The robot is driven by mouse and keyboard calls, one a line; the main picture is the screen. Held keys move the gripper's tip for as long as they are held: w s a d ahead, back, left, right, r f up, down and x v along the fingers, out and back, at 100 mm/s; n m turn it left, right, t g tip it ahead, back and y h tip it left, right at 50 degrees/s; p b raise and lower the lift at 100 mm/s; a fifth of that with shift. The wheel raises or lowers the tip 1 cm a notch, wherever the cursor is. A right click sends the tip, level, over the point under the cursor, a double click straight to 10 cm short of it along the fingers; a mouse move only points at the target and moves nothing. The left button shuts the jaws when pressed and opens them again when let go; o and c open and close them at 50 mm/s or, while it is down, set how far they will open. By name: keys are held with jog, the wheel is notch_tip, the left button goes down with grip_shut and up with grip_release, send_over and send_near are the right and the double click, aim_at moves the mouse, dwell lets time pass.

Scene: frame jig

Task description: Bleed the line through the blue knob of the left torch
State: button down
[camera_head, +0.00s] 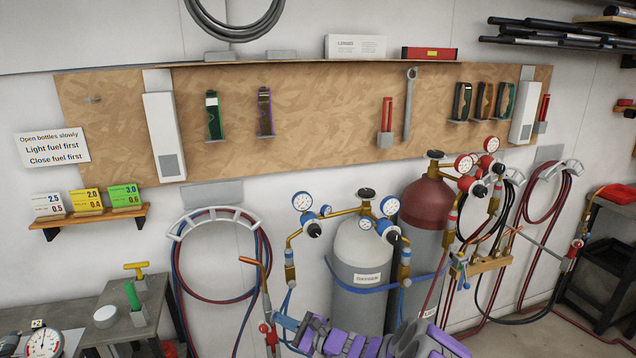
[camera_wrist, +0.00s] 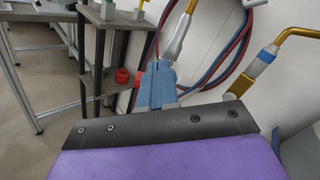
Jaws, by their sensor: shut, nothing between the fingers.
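The left torch (camera_head: 265,303) hangs at the left hose rack, its copper tip up and its red knob (camera_head: 263,328) low on its left side. In the wrist view the torch's silver body (camera_wrist: 178,35) runs down behind my gripper, with the red knob (camera_wrist: 122,76) to the left. My gripper (camera_head: 283,321) has blue fingers on a purple arm and is at the torch's lower part. In the wrist view its fingers (camera_wrist: 160,84) are together, with nothing visible held. I cannot make out the blue knob apart from the blue fingers; it may be hidden behind them.
A grey oxygen bottle (camera_head: 362,265) and a maroon-topped bottle (camera_head: 428,205) stand right of the gripper. Red and blue hoses (camera_head: 215,296) loop behind the torch. A second torch group hangs at right.

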jog(key=shift+a+f, duration=0.15)
jog(key=shift+a, duration=0.3)
jog(key=shift+w+a+f, duration=0.1)
jog(key=shift+w+a, duration=0.05)
jog(key=shift+a, duration=0.05)
jog(key=shift+w+d+f+b, duration=0.2)
jog(key=shift+w+d+b, duration=0.05)
jog(key=shift+d+b, duration=0.1)
dwell(0.6)
jog(key=shift+w+r+b, duration=0.1)
jog(key=shift+r+b, duration=0.05)
jog(key=shift+b, duration=0.25)
dwell(0.5)
jog(key=shift+w+d+r, duration=0.15)
jog(key=shift+w+d, duration=0.05)
jog(key=shift+w, duration=0.15)
jog(key=shift+r, duration=0.1)
dwell(0.4)
